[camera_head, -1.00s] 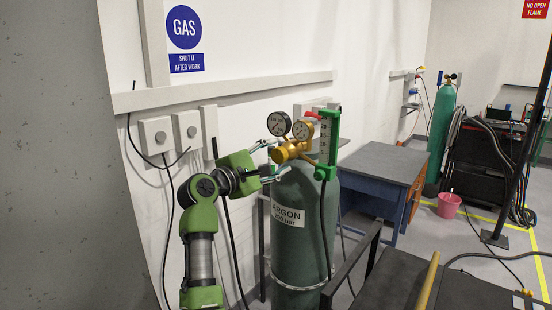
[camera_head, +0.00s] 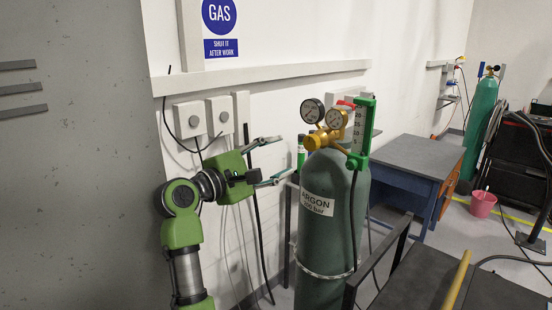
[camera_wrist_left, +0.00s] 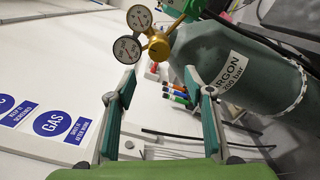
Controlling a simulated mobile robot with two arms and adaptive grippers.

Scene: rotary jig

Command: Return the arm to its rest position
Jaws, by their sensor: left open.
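My left arm comes in from the lower left in the head view. Its gripper (camera_head: 276,160) is open and empty, with its two fingers pointing right toward the argon cylinder (camera_head: 322,225). A gap shows between the fingertips and the brass regulator (camera_head: 327,137) with two round gauges on the cylinder's top. In the left wrist view the open fingers (camera_wrist_left: 166,100) frame the wall and several coloured items, with the regulator (camera_wrist_left: 158,45) beyond the tips and the cylinder (camera_wrist_left: 235,75) at the right. My right gripper is not in view.
A green flow meter (camera_head: 362,135) stands beside the regulator. A grey wall (camera_head: 70,180) fills the left. A workbench (camera_head: 415,160), a pink bucket (camera_head: 483,204) and a second green cylinder (camera_head: 481,125) stand to the right. A dark cart (camera_head: 490,290) is in the foreground.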

